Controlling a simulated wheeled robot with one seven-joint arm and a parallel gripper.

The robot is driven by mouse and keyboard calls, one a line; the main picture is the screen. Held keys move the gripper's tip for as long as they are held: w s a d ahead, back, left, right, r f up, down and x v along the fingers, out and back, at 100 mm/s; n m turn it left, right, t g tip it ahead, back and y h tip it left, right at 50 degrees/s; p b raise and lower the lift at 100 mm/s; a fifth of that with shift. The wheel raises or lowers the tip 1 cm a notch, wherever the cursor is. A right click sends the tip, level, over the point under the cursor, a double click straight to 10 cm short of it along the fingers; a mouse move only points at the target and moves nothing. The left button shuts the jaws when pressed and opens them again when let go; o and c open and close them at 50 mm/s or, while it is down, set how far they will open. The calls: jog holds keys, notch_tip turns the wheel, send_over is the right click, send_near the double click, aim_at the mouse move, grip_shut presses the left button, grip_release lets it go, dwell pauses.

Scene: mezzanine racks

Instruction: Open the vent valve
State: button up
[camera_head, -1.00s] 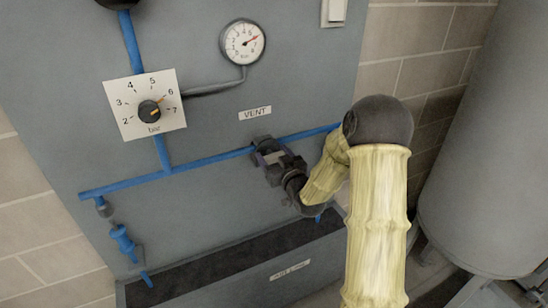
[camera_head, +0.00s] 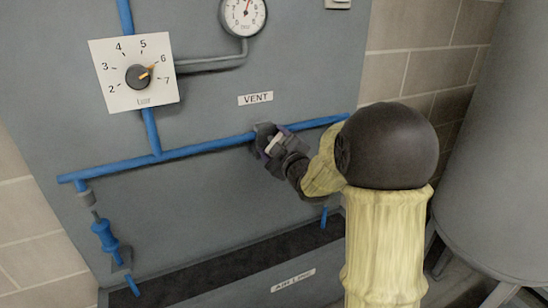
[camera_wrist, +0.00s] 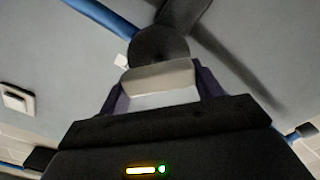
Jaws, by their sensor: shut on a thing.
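The vent valve sits on the blue pipe below the VENT label (camera_head: 255,98) in the head view. My gripper (camera_head: 268,141) is at the valve, shut on its pale handle (camera_head: 274,146). In the wrist view the light grey handle (camera_wrist: 160,78) lies between my two purple-edged fingers, in front of a dark round valve body (camera_wrist: 160,43). My gripper mostly hides the valve in the head view, so I cannot tell the exact handle angle there.
A blue pipe (camera_head: 200,147) crosses the grey panel. The bar dial (camera_head: 138,77) points near 6, and a gauge (camera_head: 243,14) is partly cut off above. A dark-topped ledge labelled AIR LINE (camera_head: 293,280) lies below. A large grey tank (camera_head: 495,170) stands at the right.

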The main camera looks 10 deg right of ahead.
jog(key=n+b, duration=0.2)
jog(key=b, duration=0.2)
jog(key=f+n+b, duration=0.1)
jog(key=n+b, duration=0.2)
jog(key=shift+a+n+b, duration=0.1)
jog(key=shift+n+b, duration=0.2)
jog(key=shift+b, duration=0.05)
jog(key=n+b, duration=0.2)
jog(key=b, duration=0.1)
jog(key=shift+n, duration=0.4)
jog(key=shift+r, duration=0.1)
jog(key=o, duration=1)
jog(key=shift+s, duration=0.1)
jog(key=p+v, duration=0.1)
jog(key=v, duration=1.6)
jog(key=shift+s+r, duration=0.1)
jog(key=shift+s, duration=0.1)
